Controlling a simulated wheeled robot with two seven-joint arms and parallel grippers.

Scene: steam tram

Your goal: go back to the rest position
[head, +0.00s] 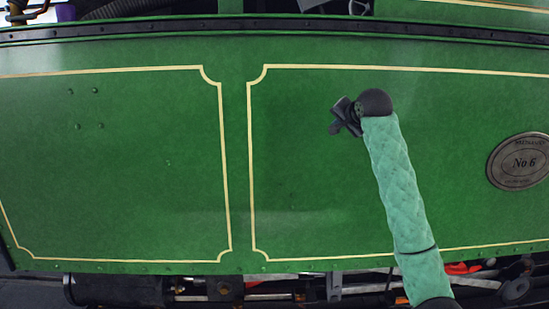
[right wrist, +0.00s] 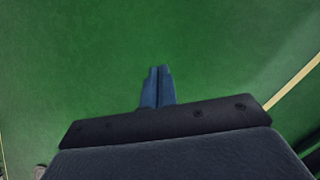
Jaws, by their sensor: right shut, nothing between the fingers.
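My right arm with its pale green padded sleeve rises from the bottom right in the head view. Its dark gripper (head: 340,122) hangs in front of the green side panel (head: 310,180) of the tram and points left. In the right wrist view the two fingers of my right gripper (right wrist: 158,72) lie side by side with nothing between them, and only green paint is behind them. My left gripper is not in view.
A dark ledge (head: 200,30) runs along the top. Rods and dark running gear (head: 120,290) show below the panel. Nothing stands before the panel's left half.

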